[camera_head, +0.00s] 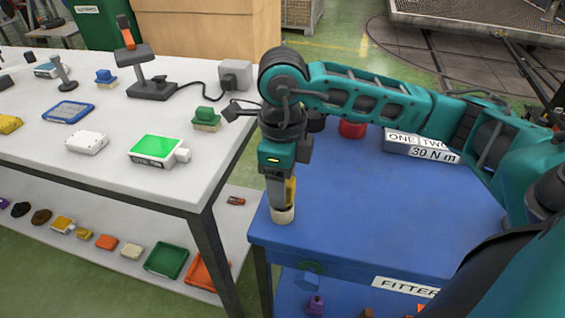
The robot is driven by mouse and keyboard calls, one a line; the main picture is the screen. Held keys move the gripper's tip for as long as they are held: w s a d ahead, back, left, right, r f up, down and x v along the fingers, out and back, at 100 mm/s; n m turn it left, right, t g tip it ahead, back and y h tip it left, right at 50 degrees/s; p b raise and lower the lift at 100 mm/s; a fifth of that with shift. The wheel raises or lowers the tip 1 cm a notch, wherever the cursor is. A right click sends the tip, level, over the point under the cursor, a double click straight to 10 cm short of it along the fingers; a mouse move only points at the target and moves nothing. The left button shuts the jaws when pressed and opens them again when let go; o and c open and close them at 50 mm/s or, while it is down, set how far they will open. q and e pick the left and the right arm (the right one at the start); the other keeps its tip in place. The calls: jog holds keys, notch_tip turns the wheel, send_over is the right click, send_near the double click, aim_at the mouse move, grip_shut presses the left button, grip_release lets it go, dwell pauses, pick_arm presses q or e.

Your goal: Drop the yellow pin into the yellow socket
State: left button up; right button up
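My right gripper (281,200) comes in from the right and points down over the near left corner of the blue bench (350,235). A yellow piece, which looks like the yellow pin (291,190), shows between and beside its grey fingers. The fingers look shut on it, though they hide most of it. A pale beige round piece (282,215) shows right below the fingertips; I cannot tell whether it is part of the pin or a separate thing on the bench. I cannot make out a yellow socket. My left gripper is not in view.
The white table (110,170) at left bears a green-screened device (152,148), a green block (206,117), a blue tray (69,111) and a black stand (150,88). A red cylinder (352,129) and lettered blocks (420,145) stand on the blue bench. Its middle is clear.

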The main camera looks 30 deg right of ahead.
jog(key=shift+f, duration=0.25)
grip_shut()
dwell(0.9)
